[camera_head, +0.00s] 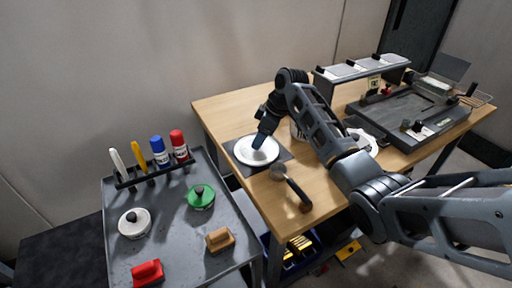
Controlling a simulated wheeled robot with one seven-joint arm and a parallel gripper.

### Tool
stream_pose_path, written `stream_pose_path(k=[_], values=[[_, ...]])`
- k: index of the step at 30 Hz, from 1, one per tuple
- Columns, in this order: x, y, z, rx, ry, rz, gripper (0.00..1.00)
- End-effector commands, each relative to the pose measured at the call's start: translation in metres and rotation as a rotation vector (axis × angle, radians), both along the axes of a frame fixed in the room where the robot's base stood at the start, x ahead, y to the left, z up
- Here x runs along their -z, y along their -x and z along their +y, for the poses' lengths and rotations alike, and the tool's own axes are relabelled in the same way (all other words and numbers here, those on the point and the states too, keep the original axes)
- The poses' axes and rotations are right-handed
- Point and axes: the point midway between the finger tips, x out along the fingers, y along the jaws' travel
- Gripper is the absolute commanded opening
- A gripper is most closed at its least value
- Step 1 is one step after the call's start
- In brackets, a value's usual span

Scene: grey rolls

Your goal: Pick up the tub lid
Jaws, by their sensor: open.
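A round white disc (244,153), which looks like the tub lid, lies flat on a dark square mat (284,156) near the left edge of the wooden table. My gripper (260,147) points down over the middle of the disc and hides part of it. It is open, with nothing visibly held. Whether its fingers touch the disc cannot be told.
A wooden-handled tool (292,189) lies on the wooden table (225,107) in front of the mat. A dark tray and raised rack (362,68) fill the right. The grey cart (176,244) at left holds markers, round-lidded pots and small blocks.

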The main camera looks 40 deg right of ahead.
Motion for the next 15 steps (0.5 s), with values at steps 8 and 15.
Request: stream_pose_path(k=[8, 15], values=[[0.02, -0.007, 0.004, 0.0, 0.001, 0.0, 0.6], [0.02, -0.007, 0.004, 0.0, 0.001, 0.0, 0.53]])
